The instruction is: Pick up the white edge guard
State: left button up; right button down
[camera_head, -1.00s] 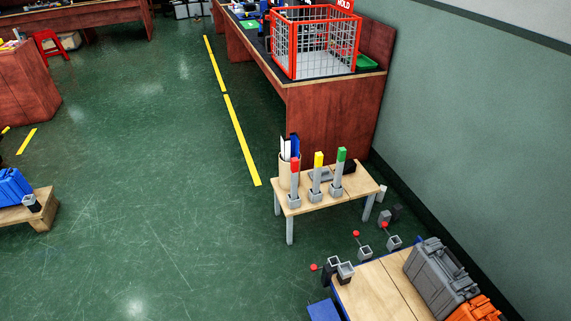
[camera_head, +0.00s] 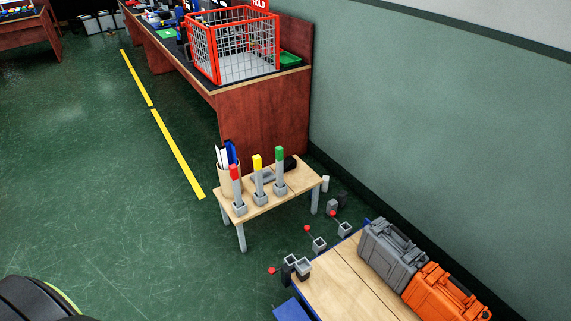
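A beige cup (camera_head: 229,178) stands at the back left of a small wooden table (camera_head: 268,208). Upright in it are slim white pieces (camera_head: 221,157) and a blue one (camera_head: 231,152). One of the white pieces may be the white edge guard, but they are too small to tell. Neither of my grippers is in view.
Gray holders with red (camera_head: 235,174), yellow (camera_head: 257,164) and green (camera_head: 280,160) tops stand on the small table. A red crate (camera_head: 232,42) sits on the bench. Floor is clear left.

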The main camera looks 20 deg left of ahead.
aim_at(221, 152)
jog(key=j+z, duration=0.3)
jog(key=j, duration=0.2)
jog(key=j+z, duration=0.3)
jog(key=j, duration=0.15)
jog(key=j+z, duration=0.25)
jog(key=j, duration=0.25)
jog(key=k+j+z, duration=0.1)
jog(key=j+z, duration=0.2)
jog(key=j, duration=0.15)
jog(key=k+j+z, duration=0.15)
jog(key=j+z, duration=0.15)
jog(key=j, duration=0.15)
